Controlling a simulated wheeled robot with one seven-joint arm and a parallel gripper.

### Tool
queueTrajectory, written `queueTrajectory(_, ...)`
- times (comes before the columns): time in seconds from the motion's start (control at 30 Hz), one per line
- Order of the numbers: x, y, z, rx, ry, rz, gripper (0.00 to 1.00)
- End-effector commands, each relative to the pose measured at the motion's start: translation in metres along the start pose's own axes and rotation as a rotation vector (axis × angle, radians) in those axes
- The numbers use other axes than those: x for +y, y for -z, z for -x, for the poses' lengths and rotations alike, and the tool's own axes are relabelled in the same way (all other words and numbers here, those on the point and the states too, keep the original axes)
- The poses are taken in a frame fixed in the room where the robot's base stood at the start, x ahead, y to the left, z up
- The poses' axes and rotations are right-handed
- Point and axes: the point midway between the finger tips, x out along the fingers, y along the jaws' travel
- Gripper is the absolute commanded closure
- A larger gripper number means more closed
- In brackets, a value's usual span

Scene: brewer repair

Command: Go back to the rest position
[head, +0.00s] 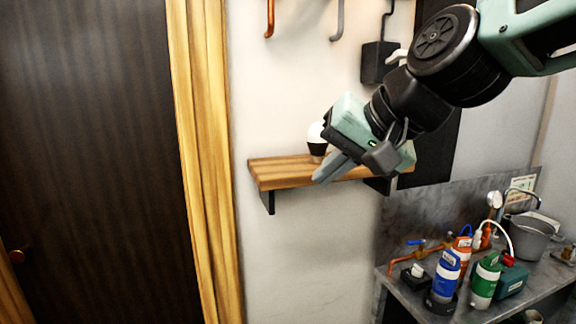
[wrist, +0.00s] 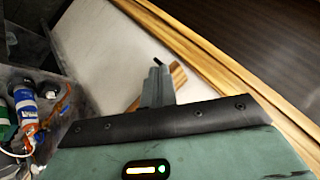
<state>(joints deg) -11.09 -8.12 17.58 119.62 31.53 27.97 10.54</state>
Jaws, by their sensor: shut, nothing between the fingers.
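My gripper (head: 350,166) is raised in front of the wooden wall shelf (head: 276,172) in the head view, with its fingers pointing down and to the left. The fingers are together and hold nothing. In the wrist view the closed fingers (wrist: 158,82) show above the dark edge of the gripper body. A white and black bulb-like object (head: 316,138) stands on the shelf, partly hidden by my gripper.
A metal counter (head: 398,300) at the lower right carries a blue bottle (head: 446,276), a green bottle (head: 485,278), a copper pipe with a valve and a grey bucket (head: 530,236). A dark door (head: 90,150) with a wooden frame is at left. Pipes hang above the shelf.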

Motion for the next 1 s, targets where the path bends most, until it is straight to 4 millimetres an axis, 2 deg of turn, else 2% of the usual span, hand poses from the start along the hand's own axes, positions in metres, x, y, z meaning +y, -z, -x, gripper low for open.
queueTrajectory(0.03,0.018,-0.035,-0.017,-0.071,-0.04,0.064,1.0)
queueTrajectory(0.2,0.079,-0.139,-0.044,-0.313,-0.172,0.304,1.0)
queueTrajectory(0.3,0.116,-0.192,-0.048,-0.448,-0.236,0.443,1.0)
queueTrajectory(0.4,0.148,-0.231,-0.044,-0.56,-0.284,0.561,1.0)
queueTrajectory(0.5,0.17,-0.256,-0.039,-0.637,-0.315,0.641,1.0)
queueTrajectory(0.6,0.181,-0.267,-0.035,-0.676,-0.33,0.685,1.0)
queueTrajectory(1.0,0.184,-0.269,-0.035,-0.683,-0.333,0.693,1.0)
